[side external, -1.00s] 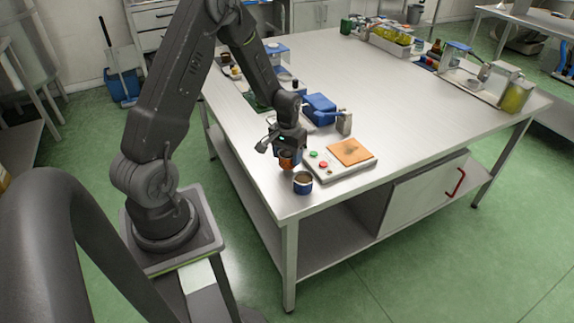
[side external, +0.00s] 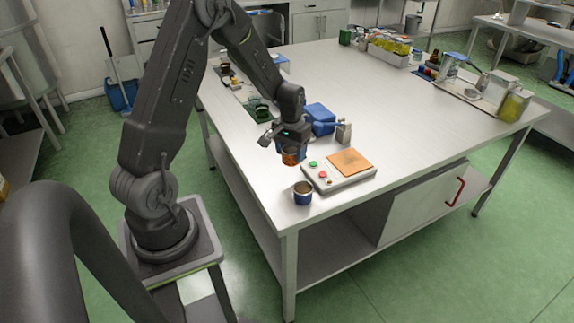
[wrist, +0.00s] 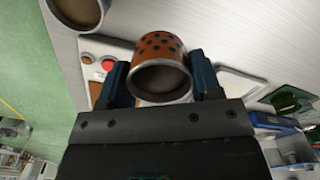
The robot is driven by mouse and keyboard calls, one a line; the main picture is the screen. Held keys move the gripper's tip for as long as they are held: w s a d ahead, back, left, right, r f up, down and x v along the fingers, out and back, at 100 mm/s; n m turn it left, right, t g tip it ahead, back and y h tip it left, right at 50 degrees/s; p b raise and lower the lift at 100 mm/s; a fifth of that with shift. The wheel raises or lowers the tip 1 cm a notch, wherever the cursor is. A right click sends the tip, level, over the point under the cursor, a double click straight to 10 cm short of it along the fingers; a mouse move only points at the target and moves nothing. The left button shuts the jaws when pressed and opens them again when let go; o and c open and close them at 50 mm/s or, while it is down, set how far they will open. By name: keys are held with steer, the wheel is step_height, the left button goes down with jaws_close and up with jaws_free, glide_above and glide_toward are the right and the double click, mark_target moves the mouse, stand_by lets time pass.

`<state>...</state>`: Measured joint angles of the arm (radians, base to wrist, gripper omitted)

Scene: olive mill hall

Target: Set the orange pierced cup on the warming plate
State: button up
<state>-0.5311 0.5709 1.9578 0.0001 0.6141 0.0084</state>
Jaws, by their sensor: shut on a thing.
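My gripper (side external: 291,154) is shut on the orange pierced cup (side external: 290,159), just left of the warming plate and above the table. In the wrist view the cup (wrist: 160,52) is orange with dark holes and a metal rim, and sits between the two blue fingers of my gripper (wrist: 160,80). The warming plate (side external: 326,182) is a pale box with an orange-brown square pad (side external: 351,162) and green and red buttons. The pad is bare. In the wrist view part of the plate (wrist: 97,85) shows behind the cup, with a red button visible.
A blue cup (side external: 303,194) stands on the table near the front corner, beside the plate; it also shows in the wrist view (wrist: 78,13). A blue box (side external: 320,118) and a small metal container (side external: 344,133) stand behind the plate. The table's middle (side external: 400,115) is clear.

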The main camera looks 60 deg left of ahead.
steer(key=w, duration=0.8)
steer(key=shift+w+d+r, duration=0.1)
steer(key=shift+d+r, duration=0.1)
steer(key=shift+r, duration=0.1)
steer(key=w+d, duration=0.1)
steer(key=w, duration=0.2)
steer(key=w+d+r, duration=0.1)
steer(key=w, duration=0.2)
steer(key=w+d, duration=0.1)
steer(key=w, duration=0.2)
steer(key=shift+w+d+r, duration=0.15)
steer(key=shift+w, duration=0.1)
steer(key=shift+w+d, duration=0.3)
steer(key=shift+w, duration=0.2)
steer(key=shift+f, duration=2.5)
steer(key=shift+f, duration=0.35)
steer(key=o, duration=1.1)
steer(key=shift+r, duration=3.55)
